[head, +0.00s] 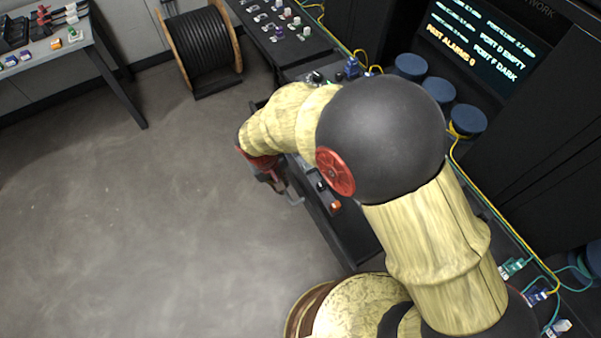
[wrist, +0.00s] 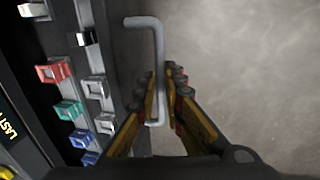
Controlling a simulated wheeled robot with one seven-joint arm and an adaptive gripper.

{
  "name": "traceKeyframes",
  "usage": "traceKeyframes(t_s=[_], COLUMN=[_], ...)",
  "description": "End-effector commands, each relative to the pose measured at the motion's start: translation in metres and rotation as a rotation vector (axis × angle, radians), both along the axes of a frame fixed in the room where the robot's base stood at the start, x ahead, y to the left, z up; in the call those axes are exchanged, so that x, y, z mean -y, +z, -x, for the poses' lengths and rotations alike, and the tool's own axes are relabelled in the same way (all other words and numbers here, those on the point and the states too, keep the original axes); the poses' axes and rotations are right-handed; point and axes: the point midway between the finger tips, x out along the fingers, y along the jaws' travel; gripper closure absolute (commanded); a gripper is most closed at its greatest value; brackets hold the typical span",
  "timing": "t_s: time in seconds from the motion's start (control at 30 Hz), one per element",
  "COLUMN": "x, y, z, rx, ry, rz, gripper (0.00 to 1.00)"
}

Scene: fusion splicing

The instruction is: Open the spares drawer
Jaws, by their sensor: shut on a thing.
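A grey bar handle (wrist: 159,50) runs down the middle of the wrist view, with a bent end at the top. My gripper (wrist: 167,82) has its two fingers on either side of the bar and is shut on it. In the head view my gripper (head: 270,174) is at the front of the dark bench unit, and a bit of the handle (head: 294,197) shows just beyond it. The dark front (head: 343,229) that the handle stands off from is partly covered by my arm. I cannot tell how far the drawer is out.
Several coloured connectors, including a red one (wrist: 53,72) and a green one (wrist: 68,110), sit on the dark surface beside the handle. A cable reel (head: 205,50) stands at the back, and a side table (head: 50,50) at the far left. The floor in front is clear.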

Motion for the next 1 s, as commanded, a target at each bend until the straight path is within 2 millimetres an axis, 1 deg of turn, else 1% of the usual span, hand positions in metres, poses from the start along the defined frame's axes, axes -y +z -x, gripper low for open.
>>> traceKeyframes(t_s=[0.03, 0.1, 0.3, 0.5, 0.87, 0.9, 1.0], x=[-0.009, -0.019, -0.039, -0.046, -0.047, -0.047, -0.047], y=[0.000, 0.000, 0.000, 0.000, 0.000, 0.000, 0.000], z=[0.007, 0.013, 0.027, 0.031, 0.032, 0.032, 0.032], rx=[-0.002, -0.001, -0.001, -0.001, -0.001, -0.001, -0.001], ry=[0.005, 0.005, 0.003, 0.001, 0.000, 0.000, 0.000], rz=[0.001, 0.002, 0.002, 0.001, 0.001, 0.001, 0.001], gripper=[1.00, 1.00, 1.00, 1.00, 1.00, 0.88, 0.82])
